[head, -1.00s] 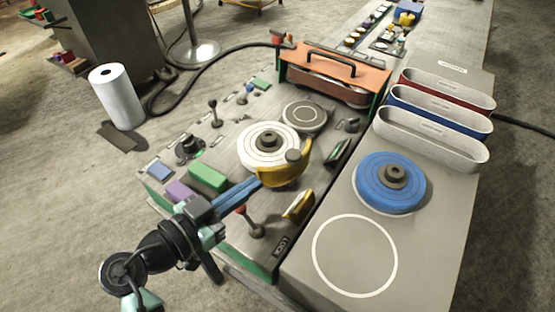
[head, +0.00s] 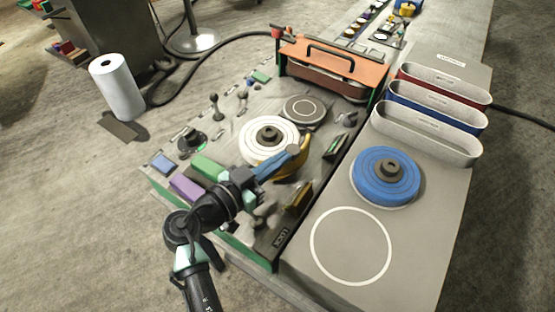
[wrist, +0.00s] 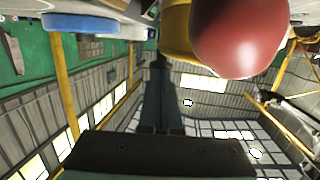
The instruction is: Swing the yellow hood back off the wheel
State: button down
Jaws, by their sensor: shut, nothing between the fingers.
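The white wheel (head: 252,143) with a dark hub lies flat on the console. The yellow hood (head: 303,158) is at the wheel's near right edge, partly hidden behind my fingers. Most of the wheel's top shows uncovered. My gripper (head: 294,152) is shut and empty. Its blue fingers reach across the hood, with the tips by the hood's grey pivot cap. I cannot tell whether they touch it. In the wrist view the hood (wrist: 176,35) shows beyond my dark fingers (wrist: 160,65), behind a large red knob.
The red knob (wrist: 240,35) is close to the wrist camera. A green block (head: 207,168) and a purple block (head: 186,188) sit left of my wrist. A blue disc (head: 365,180) lies on the right-hand bench. An orange cover (head: 335,65) stands behind the wheel.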

aim_at(297, 155)
jog(key=d+b, duration=0.1)
jog(key=b, duration=0.1)
jog(key=d+n+t+y+b, duration=0.1)
jog(key=shift+w+d+f+b, duration=0.3)
jog(key=shift+b, duration=0.05)
jog(key=shift+w+d+r, duration=0.15)
jog(key=shift+d+r, duration=0.05)
